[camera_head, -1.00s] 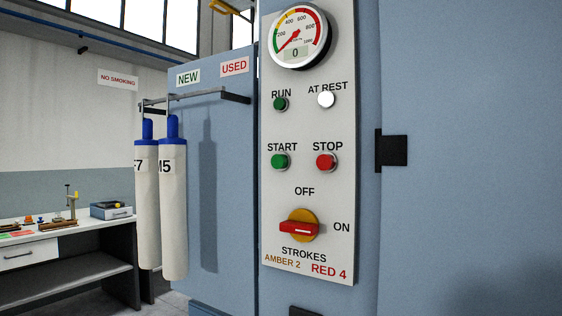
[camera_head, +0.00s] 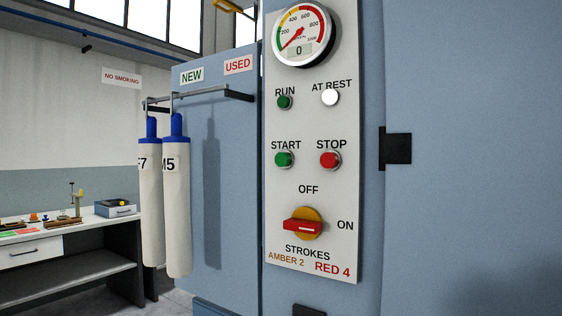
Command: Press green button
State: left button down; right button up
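The control panel (camera_head: 341,185) is a pale plate on a blue cabinet. A green START button (camera_head: 284,159) sits left of the red STOP button (camera_head: 329,159). A dark green RUN lamp (camera_head: 285,102) is above START, and a white AT REST lamp (camera_head: 330,97) is above STOP. Below is a red rotary switch (camera_head: 303,227) on a yellow disc, its handle lying sideways towards ON. The round gauge (camera_head: 301,33) at the top reads 0. Neither of my grippers is in view.
Two white tubes (camera_head: 176,215) with blue tops hang from a rail (camera_head: 213,92) left of the panel. A black block (camera_head: 395,146) juts from the cabinet at right. A workbench (camera_head: 70,233) with tools stands at far left. The front of the panel is unobstructed.

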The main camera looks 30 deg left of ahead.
aim_at(282, 159)
jog(key=k, duration=0.5)
jog(key=z, duration=1.4)
jog(key=i, duration=1)
jog(key=u, duration=2)
